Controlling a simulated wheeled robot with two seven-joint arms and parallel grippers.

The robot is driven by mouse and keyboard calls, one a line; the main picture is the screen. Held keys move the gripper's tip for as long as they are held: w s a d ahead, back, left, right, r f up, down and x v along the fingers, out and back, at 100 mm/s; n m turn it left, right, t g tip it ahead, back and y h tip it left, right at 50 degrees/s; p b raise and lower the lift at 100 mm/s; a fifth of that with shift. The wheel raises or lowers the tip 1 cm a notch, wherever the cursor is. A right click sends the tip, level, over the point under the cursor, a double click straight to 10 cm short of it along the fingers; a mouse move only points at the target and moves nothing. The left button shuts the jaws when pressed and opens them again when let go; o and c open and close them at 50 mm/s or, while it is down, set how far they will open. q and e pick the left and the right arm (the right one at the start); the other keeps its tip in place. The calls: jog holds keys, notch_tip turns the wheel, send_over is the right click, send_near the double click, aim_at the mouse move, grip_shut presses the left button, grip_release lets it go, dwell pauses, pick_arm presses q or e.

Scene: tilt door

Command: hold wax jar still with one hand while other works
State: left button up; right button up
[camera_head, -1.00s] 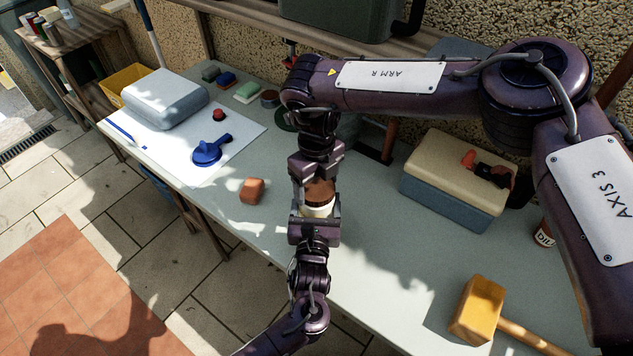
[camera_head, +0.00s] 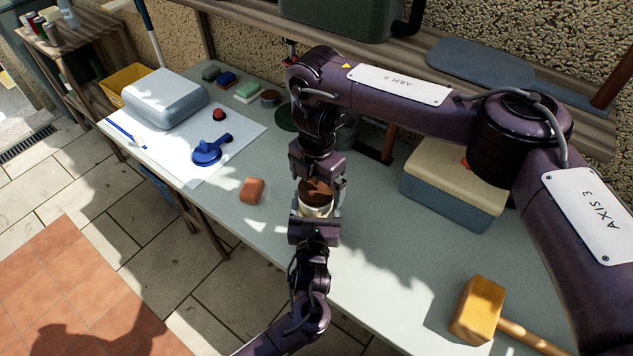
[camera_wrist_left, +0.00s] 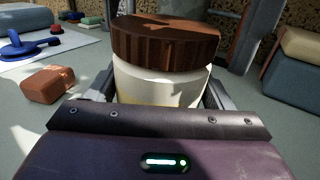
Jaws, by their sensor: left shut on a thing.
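The wax jar (camera_head: 316,210) is a pale, cream-coloured jar with a ridged brown lid (camera_head: 316,190); it stands upright near the table's front edge. In the left wrist view the jar (camera_wrist_left: 160,84) fills the middle, with the lid (camera_wrist_left: 165,40) on top. My left gripper (camera_head: 316,216) is shut on the jar's body from the front. My right gripper (camera_head: 320,186) reaches in from behind, by the lid. Its fingers are spread to either side of the lid and look apart from it; a finger shows right of the lid in the left wrist view.
A reddish-brown block (camera_head: 252,190) lies left of the jar. A white sheet (camera_head: 178,165) with a blue tool (camera_head: 207,152) is farther left. A cooler-like box (camera_head: 440,195) and a yellow mallet (camera_head: 478,308) stand to the right. Table between jar and mallet is clear.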

notch_tip(320, 180, up, 12)
dwell(0.6)
pick_arm(q)
jog(key=o, duration=2)
jog(key=shift+c, duration=0.2)
jog(key=shift+s, duration=0.1)
jog(key=s, duration=0.7)
jog(key=shift+s+a, duration=0.25)
jog(key=shift+s, duration=0.1)
pick_arm(e)
jog(key=shift+f, duration=0.25)
